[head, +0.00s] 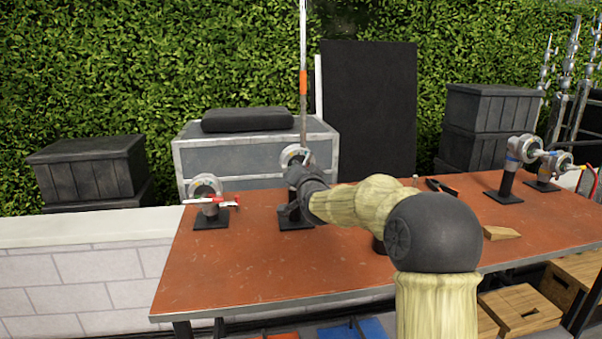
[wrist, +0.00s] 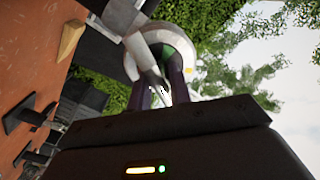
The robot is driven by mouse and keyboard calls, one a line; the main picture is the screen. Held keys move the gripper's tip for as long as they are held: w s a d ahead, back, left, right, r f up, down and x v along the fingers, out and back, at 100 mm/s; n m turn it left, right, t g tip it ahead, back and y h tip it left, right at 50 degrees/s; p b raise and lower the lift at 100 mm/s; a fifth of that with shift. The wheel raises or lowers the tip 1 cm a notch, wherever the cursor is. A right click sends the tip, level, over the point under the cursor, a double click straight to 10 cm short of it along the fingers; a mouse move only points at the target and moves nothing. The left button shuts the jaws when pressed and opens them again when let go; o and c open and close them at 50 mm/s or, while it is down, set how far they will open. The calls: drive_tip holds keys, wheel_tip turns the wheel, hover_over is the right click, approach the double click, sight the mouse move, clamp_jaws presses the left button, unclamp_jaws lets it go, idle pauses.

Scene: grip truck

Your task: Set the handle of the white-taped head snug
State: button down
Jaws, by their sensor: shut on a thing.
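The grip head at the middle of the table (head: 293,157) is a silver ring on a dark stand, with a tall pole behind it. My gripper (head: 292,188) is at this head, and my wrist covers most of its front. In the wrist view, a pale, thick ring of the head (wrist: 178,42) stands just beyond my gripper (wrist: 166,92). The dark fingers are shut on a grey handle (wrist: 152,78) that runs up to the ring. The handle's far end is hidden between the fingers. I cannot clearly tell white tape from the pale metal.
A red-handled head (head: 206,190) stands at left on the orange-brown table (head: 240,270). A blue-taped head (head: 513,160) and a further head (head: 545,168) stand at right. A wooden wedge (head: 500,232) and dark pliers (head: 440,186) lie nearby. The front left table is clear.

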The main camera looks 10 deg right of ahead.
drive_tip(key=shift+f, duration=0.2)
drive_tip(key=c, duration=1.2)
unclamp_jaws()
drive_tip(key=shift+o, duration=0.2)
drive_tip(key=shift+r, duration=0.1)
drive_tip(key=s, duration=1.7)
drive_tip(key=shift+s+b, duration=0.2)
drive_tip(key=shift+b, duration=0.1)
